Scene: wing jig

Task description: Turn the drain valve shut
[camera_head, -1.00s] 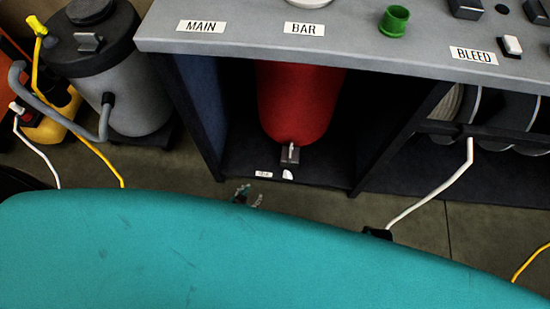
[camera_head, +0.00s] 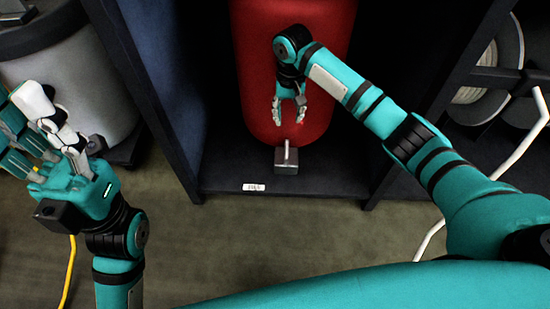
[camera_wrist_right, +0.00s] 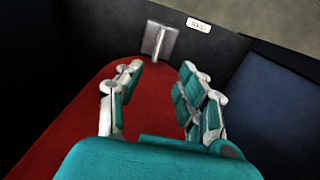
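The drain valve is a small grey block (camera_head: 287,168) with a thin pale lever (camera_head: 287,152) at the bottom of the red tank (camera_head: 262,50). In the head view the lever runs up from the block toward the tank. My right gripper (camera_head: 289,113) is open and empty in front of the tank, just above the lever and apart from it. In the right wrist view the valve (camera_wrist_right: 160,40) lies beyond the open fingers (camera_wrist_right: 157,88), with clear space between them. My left gripper (camera_head: 30,130) is at the far left, fingers spread, away from the valve.
The tank stands in a dark open bay with a left wall (camera_head: 165,80) and a right post (camera_head: 425,130). A small white label (camera_head: 254,187) is on the bay's front floor edge. A grey drum (camera_head: 75,80) stands left, and reels (camera_head: 490,75) and a white hose (camera_head: 520,145) are right.

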